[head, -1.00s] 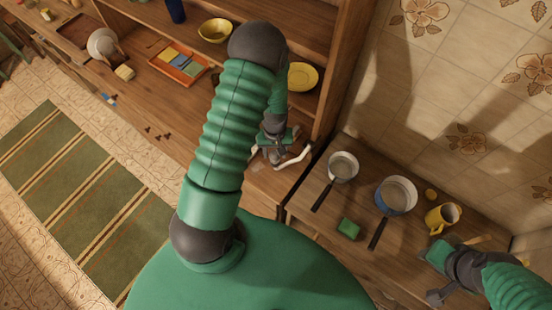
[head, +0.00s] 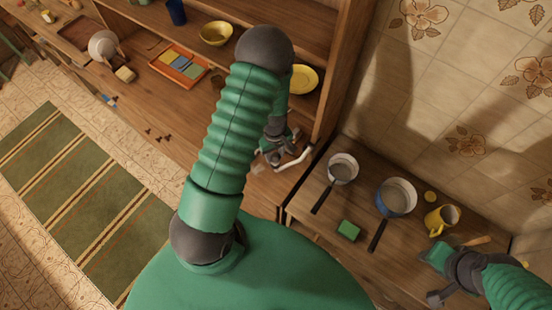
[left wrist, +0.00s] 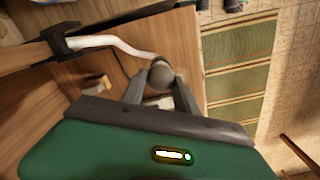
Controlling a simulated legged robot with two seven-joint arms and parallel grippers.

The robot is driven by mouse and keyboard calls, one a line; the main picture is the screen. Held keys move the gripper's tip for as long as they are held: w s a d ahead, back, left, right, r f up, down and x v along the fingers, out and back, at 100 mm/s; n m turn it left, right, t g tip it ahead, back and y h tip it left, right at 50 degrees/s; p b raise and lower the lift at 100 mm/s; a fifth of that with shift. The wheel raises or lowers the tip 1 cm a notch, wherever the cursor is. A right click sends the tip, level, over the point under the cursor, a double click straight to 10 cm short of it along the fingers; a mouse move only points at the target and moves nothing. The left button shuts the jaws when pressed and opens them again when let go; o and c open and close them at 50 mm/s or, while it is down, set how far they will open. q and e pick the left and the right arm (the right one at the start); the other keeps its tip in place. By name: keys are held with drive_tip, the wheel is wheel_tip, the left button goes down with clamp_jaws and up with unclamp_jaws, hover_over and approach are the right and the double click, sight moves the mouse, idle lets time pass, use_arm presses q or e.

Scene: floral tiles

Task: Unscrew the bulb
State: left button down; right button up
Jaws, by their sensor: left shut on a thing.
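The lamp has a curved white arm (left wrist: 110,40) and a dark clamp (left wrist: 62,42) on a wooden board. At the arm's end is a round grey part (left wrist: 161,75), which may be the bulb or its holder; I cannot tell which. My left gripper (left wrist: 160,88) has one finger on each side of it and is shut on it. In the head view my left gripper (head: 272,150) is partly hidden by my own arm, beside the white lamp arm (head: 297,160). My right gripper (head: 437,278) is over the counter at the lower right; its fingers are unclear.
A small pot (head: 343,168), a blue pan (head: 396,197), a yellow mug (head: 441,219) and a green sponge (head: 348,230) stand on the right counter. The shelf unit holds a yellow bowl (head: 215,32), a yellow plate (head: 302,79) and an orange tray (head: 178,65).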

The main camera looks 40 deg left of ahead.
use_arm(q)
drive_tip(key=n, duration=0.2)
drive_tip(key=shift+r+n+p, duration=0.1)
drive_tip(key=shift+n+p, duration=0.25)
drive_tip(key=shift+n, duration=1.15)
drive_tip(key=n+p, duration=0.1)
drive_tip(key=n, duration=0.1)
drive_tip(key=shift+s+n, duration=0.1)
drive_tip(key=shift+n, duration=1.4)
drive_tip(key=shift+p, duration=0.3)
